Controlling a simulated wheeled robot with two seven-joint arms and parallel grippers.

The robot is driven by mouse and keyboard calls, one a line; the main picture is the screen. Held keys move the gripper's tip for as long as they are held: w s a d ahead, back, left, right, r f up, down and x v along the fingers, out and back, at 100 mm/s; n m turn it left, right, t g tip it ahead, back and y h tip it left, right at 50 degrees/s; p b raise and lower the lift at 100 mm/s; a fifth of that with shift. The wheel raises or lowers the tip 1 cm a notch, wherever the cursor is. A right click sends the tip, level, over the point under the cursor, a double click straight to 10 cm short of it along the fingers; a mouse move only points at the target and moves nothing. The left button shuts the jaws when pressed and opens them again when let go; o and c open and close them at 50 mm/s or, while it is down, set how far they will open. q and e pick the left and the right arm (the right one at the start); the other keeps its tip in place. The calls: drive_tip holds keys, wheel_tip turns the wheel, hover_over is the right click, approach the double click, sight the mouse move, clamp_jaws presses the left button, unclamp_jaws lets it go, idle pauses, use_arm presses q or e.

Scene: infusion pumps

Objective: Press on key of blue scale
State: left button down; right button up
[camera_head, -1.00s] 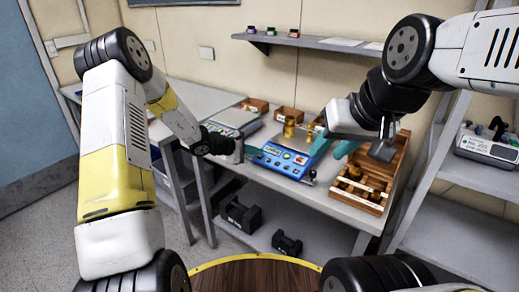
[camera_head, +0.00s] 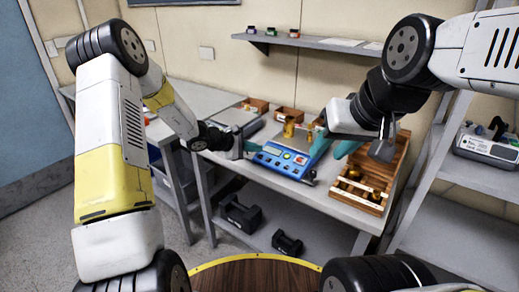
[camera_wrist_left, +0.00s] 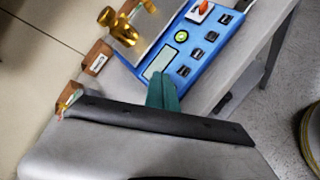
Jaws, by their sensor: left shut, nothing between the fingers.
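The blue scale (camera_head: 285,160) stands on the workbench, its front panel facing me. In the left wrist view its panel (camera_wrist_left: 215,55) shows a pale display (camera_wrist_left: 160,63), a round yellow-green key (camera_wrist_left: 181,36), an orange-red switch (camera_wrist_left: 203,8) and several dark keys. My left gripper (camera_head: 252,146) is shut and empty at the scale's left end. Its teal fingers (camera_wrist_left: 162,90) appear beside the display end, apart from the round key; contact with the casing cannot be told. My right gripper (camera_head: 340,149) is to the right of the scale, its teal fingers partly hidden behind its wrist.
Brass weights (camera_head: 288,128) stand on the scale's plate. A wooden weight box (camera_head: 372,180) is at the bench's right. Small brown boxes (camera_head: 256,106) line the back.

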use_arm(q)
drive_tip(key=shift+s+a+r, duration=0.15)
drive_tip(key=shift+s+r, duration=0.05)
drive_tip(key=shift+r, duration=0.6)
drive_tip(key=shift+s+a+r, duration=0.1)
drive_tip(key=shift+s+r, duration=0.05)
drive_tip(key=shift+r, duration=0.7)
drive_tip(key=shift+s+a+r, duration=0.15)
drive_tip(key=shift+s+r, duration=0.05)
drive_tip(key=shift+r, duration=0.6)
